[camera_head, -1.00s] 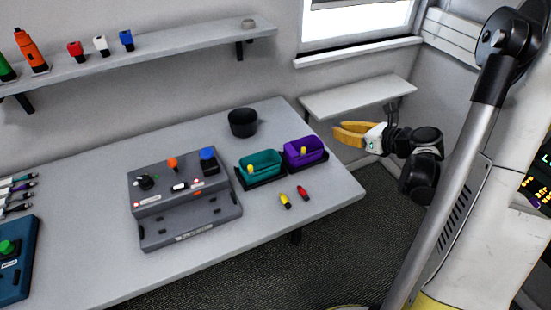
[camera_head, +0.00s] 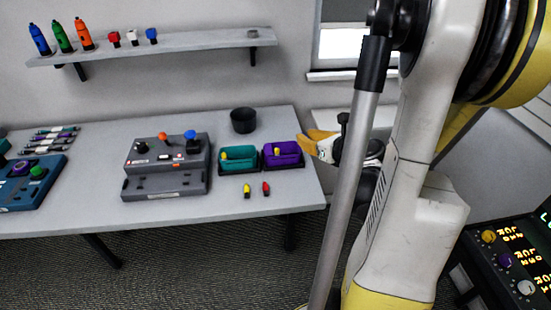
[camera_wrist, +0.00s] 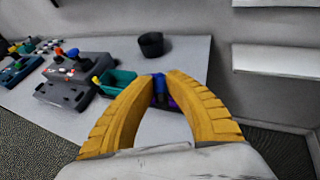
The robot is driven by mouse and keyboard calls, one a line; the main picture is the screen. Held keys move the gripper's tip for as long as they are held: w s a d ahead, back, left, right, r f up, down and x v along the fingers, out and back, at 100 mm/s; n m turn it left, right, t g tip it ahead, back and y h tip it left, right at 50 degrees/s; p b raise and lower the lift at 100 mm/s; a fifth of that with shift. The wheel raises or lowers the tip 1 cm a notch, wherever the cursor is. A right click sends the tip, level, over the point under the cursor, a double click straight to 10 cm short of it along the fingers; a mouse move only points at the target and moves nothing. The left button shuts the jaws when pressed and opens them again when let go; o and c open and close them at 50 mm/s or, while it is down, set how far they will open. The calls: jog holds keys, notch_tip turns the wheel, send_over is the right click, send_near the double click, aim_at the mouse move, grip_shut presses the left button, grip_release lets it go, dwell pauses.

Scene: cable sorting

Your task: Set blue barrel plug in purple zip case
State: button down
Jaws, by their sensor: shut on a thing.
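The purple zip case (camera_head: 284,160) is an open purple bin at the table's right end, with a yellow piece (camera_head: 276,151) at it. My yellow-fingered gripper (camera_head: 306,145) is just right of this case in the head view. In the wrist view my gripper (camera_wrist: 159,80) is shut on the blue barrel plug (camera_wrist: 158,88), a small blue piece between the fingertips. The purple case shows partly behind the plug in the wrist view (camera_wrist: 172,102), mostly hidden by the fingers. The plug cannot be made out in the head view.
A teal case (camera_head: 239,163) stands directly left of the purple one. A black cup (camera_head: 243,121) stands behind them. Yellow (camera_head: 247,190) and red (camera_head: 266,188) plugs lie in front. A grey control box (camera_head: 165,170) is further left. A shelf (camera_head: 190,45) runs along the wall.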

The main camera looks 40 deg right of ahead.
jog(key=b, duration=0.4)
send_over(286, 144)
jog(key=s, duration=0.2)
notch_tip(286, 144, down, 7)
jog(key=shift+s+r, duration=0.1)
jog(key=shift+s, duration=0.05)
notch_tip(286, 144, down, 4)
jog(key=shift+f+b, duration=0.1)
jog(key=shift+b, duration=0.75)
jog(key=shift+f+b, duration=0.35)
jog(key=shift+b, duration=0.2)
jog(key=shift+f, duration=0.15)
jog(key=c, duration=1.4)
grip_release()
jog(key=shift+c, duration=0.2)
